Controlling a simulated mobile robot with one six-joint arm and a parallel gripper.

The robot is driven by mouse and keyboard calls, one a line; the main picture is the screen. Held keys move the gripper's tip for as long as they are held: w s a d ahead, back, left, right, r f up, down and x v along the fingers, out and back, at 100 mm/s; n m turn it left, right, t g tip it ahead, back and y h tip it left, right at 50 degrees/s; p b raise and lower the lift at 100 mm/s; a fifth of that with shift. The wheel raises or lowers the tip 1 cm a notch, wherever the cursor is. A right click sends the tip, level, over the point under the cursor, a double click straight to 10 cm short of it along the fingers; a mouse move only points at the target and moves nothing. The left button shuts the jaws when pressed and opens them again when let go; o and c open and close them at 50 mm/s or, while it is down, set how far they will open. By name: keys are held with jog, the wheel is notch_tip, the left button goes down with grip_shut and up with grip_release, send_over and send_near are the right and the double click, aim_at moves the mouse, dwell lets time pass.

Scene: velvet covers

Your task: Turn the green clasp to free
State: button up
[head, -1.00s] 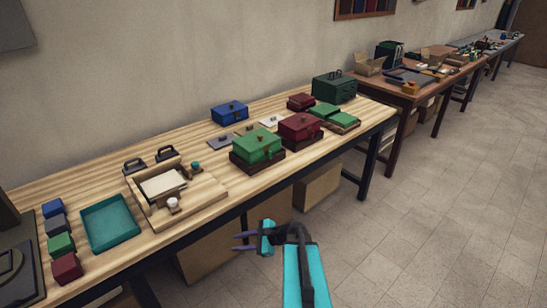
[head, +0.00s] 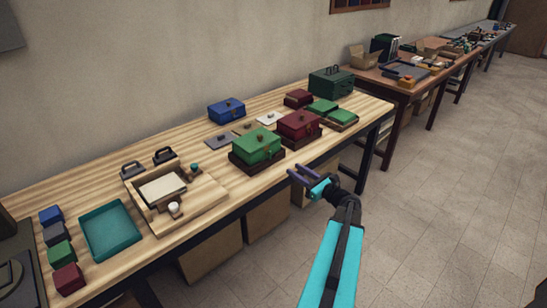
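A green box (head: 257,147) with a small dark brass-like clasp on its lid sits on a dark brown base near the table's front edge. A small green knob (head: 195,168) stands on a wooden fixture (head: 208,199) to its left. Which of these is the green clasp I cannot tell, and its turned position is too small to make out. My gripper (head: 297,175) is in front of the table edge, to the right of and below the green box, apart from everything. Its two purple fingers are spread and empty.
The fixture also holds a cream pad (head: 163,188) and a white knob (head: 174,208). A red box (head: 299,125), a blue box (head: 227,110) and a dark green box (head: 331,82) stand nearby. A teal tray (head: 107,229) lies left. Floor on the right is clear.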

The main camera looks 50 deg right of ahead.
jog(key=shift+d, duration=0.15)
jog(key=p, duration=0.4)
send_near(271, 154)
jog(key=w, duration=0.8)
jog(key=shift+d, duration=0.25)
grip_shut()
jog(key=shift+s+a, duration=0.1)
jog(key=shift+a, duration=0.25)
jog(key=shift+d, duration=0.3)
